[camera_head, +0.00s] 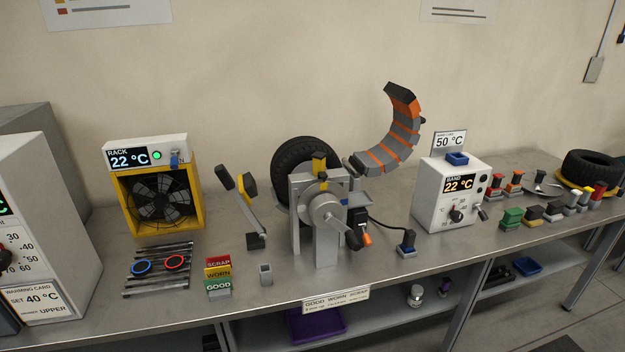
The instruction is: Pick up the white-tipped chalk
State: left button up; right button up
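No chalk is clearly recognisable at this size. Small pale upright pieces (573,201) stand at the right end of the bench, beside a red-topped piece (599,190); one may be the white-tipped chalk, but I cannot tell. A small grey open-topped holder (265,274) stands near the front edge, left of the clamp; its contents are not clear. Neither of my grippers shows in the head view.
The tyre clamp (322,215) with a tyre (300,160) and a raised curved segmented arm (404,135) fills the bench's middle. A fan rack (128,215), a card stack (218,275) and a control box (432,205) flank it. Bare bench (385,275) lies in front.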

aim_at(573, 197)
jog(key=z, duration=1.5)
jog(key=i+l, duration=0.25)
jog(key=i, duration=0.15)
jog(key=i+l+u, duration=0.1)
jog(key=i, duration=0.35)
jog(key=i+l, duration=0.35)
